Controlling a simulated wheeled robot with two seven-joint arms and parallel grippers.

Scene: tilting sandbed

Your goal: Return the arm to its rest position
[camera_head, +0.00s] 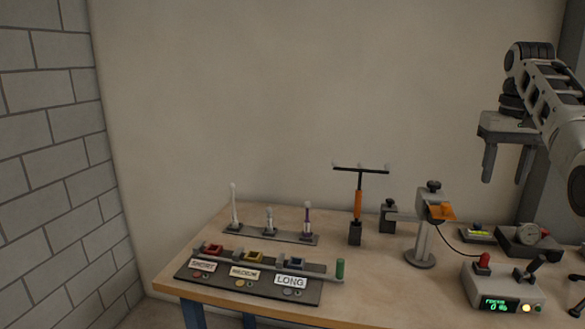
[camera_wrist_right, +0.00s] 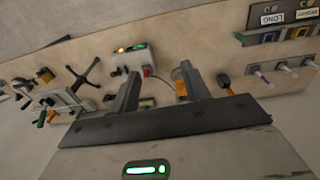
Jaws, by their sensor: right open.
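My right gripper (camera_head: 507,160) is at the upper right of the head view, raised above the right part of the workbench, with its fingers pointing down. Its two fingers are apart and nothing is between them. In the right wrist view the two fingers of the gripper (camera_wrist_right: 158,82) also stand apart and empty, with the bench beyond them. My right arm comes in from the right edge of the head view. My left gripper is not seen.
The wooden workbench (camera_head: 200,290) holds a labelled rack (camera_head: 250,285), a strip with three upright pins (camera_head: 270,236), an orange-handled T-shaped tool (camera_head: 358,205), a clamp stand (camera_head: 420,255), a control box (camera_head: 505,290) and a gauge (camera_head: 530,236). Open air surrounds the gripper.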

